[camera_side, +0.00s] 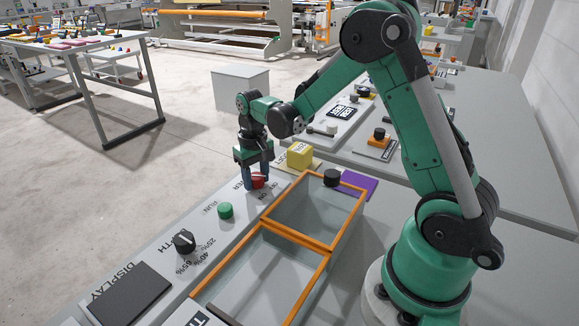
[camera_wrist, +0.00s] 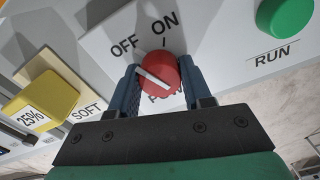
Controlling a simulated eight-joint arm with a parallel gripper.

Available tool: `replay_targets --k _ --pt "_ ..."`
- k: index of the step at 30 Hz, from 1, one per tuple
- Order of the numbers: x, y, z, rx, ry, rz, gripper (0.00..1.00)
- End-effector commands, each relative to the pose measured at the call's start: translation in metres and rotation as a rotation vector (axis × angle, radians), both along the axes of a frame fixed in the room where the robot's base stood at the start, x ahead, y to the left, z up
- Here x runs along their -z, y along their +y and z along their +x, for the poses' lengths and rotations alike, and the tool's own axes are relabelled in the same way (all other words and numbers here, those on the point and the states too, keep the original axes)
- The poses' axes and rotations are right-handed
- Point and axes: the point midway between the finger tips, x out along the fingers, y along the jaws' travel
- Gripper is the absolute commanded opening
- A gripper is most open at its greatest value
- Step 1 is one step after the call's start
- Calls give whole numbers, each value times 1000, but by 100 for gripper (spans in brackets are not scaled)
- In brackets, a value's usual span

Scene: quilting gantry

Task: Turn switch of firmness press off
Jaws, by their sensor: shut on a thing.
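The red power switch (camera_wrist: 158,73) is a round knob with a white pointer line, set on a grey panel marked OFF, ON and a partly hidden POWER. In the wrist view the line slants to the upper left, toward the OFF side and away from the ON mark. My gripper (camera_wrist: 158,80) is shut on the knob, one blue finger on each side. In the side view my gripper (camera_side: 257,180) points down over the panel, and the red switch (camera_side: 258,181) shows between its fingers.
A green RUN button (camera_side: 225,210) and a black dial (camera_side: 184,241) sit along the panel. A yellow block (camera_side: 299,156) marked 25% stands near the switch. Orange-rimmed bins (camera_side: 329,256) lie beside the panel. A black knob (camera_side: 332,177) is near a purple sheet (camera_side: 358,185).

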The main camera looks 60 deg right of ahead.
Motion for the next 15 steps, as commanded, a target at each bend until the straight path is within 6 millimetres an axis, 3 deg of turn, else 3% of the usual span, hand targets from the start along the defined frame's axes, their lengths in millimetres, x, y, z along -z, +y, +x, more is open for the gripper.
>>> replay_targets --k 15 --pt "0 0 0 -91 2 1 0"
